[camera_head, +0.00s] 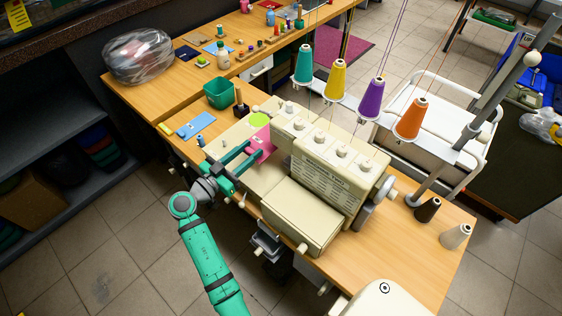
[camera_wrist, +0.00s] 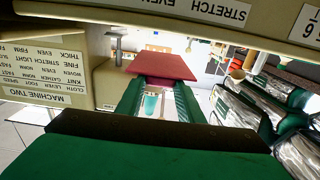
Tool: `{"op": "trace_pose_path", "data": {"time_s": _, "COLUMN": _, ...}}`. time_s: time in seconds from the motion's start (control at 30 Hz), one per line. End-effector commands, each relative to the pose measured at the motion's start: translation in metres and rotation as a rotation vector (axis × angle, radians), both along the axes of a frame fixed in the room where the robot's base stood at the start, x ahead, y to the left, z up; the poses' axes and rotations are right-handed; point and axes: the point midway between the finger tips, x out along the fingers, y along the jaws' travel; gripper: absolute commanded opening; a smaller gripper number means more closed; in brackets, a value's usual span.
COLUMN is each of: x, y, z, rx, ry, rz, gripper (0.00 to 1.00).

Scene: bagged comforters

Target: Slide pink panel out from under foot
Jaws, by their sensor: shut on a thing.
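The pink panel (camera_head: 263,138) lies at the left end of the cream sewing machine (camera_head: 318,165), next to a light green round patch. My gripper (camera_head: 250,156) reaches in from the lower left, with its fingertips at the panel's near edge. In the wrist view the panel (camera_wrist: 163,66) looks dark pink and flat, and my gripper (camera_wrist: 158,84) is shut on its near part. A small metal piece (camera_wrist: 117,46) stands left of the panel there. I cannot tell whether it is the foot, or whether the panel is under a foot.
Thread cones, one teal (camera_head: 304,65), stand behind the machine. A green bin (camera_head: 219,93) and a blue sheet (camera_head: 195,125) lie left on the wooden table (camera_head: 425,262). In the wrist view the labelled machine body (camera_wrist: 45,72) is close at left and overhead.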

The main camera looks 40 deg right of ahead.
Motion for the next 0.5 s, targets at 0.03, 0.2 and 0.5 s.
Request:
{"op": "trace_pose_path", "data": {"time_s": 0.03, "x": 0.000, "y": 0.000, "z": 0.004, "rx": 0.000, "ry": -0.002, "rz": 0.000, "gripper": 0.16}}
{"op": "trace_pose_path", "data": {"time_s": 0.2, "x": 0.000, "y": 0.000, "z": 0.014, "rx": -0.001, "ry": -0.002, "rz": -0.001, "gripper": 0.16}}
{"op": "trace_pose_path", "data": {"time_s": 0.5, "x": 0.000, "y": 0.000, "z": 0.028, "rx": 0.000, "ry": -0.002, "rz": 0.000, "gripper": 0.16}}
